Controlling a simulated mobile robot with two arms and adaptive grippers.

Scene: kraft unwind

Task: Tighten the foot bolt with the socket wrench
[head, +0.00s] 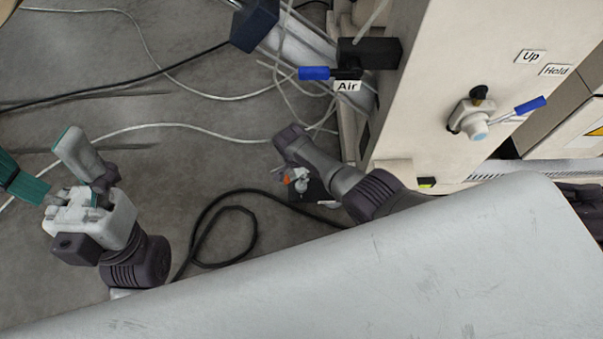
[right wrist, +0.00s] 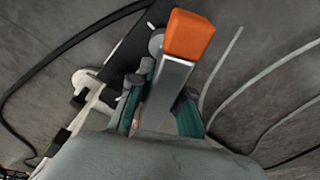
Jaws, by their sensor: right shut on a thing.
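The socket wrench (right wrist: 172,85) is a grey metal bar with an orange end, held between the teal pads of my right gripper (right wrist: 160,100). My right gripper is shut on it. The orange part also shows small in the head view (head: 287,179), near the floor by the machine's base. A dark foot plate (right wrist: 128,48) lies behind the wrench. A round grey piece (right wrist: 156,41) shows beside the wrench; I cannot tell whether it is the foot bolt. Whether the socket sits on the bolt is hidden. My left gripper (head: 42,160) is open and empty at the left.
The cream machine frame (head: 440,70) stands at the right, with a blue-handled Air valve (head: 314,73) and an Up/Hold valve lever (head: 530,105). A black cable (head: 250,225) loops on the floor near my right arm. Pale hoses cross the grey floor.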

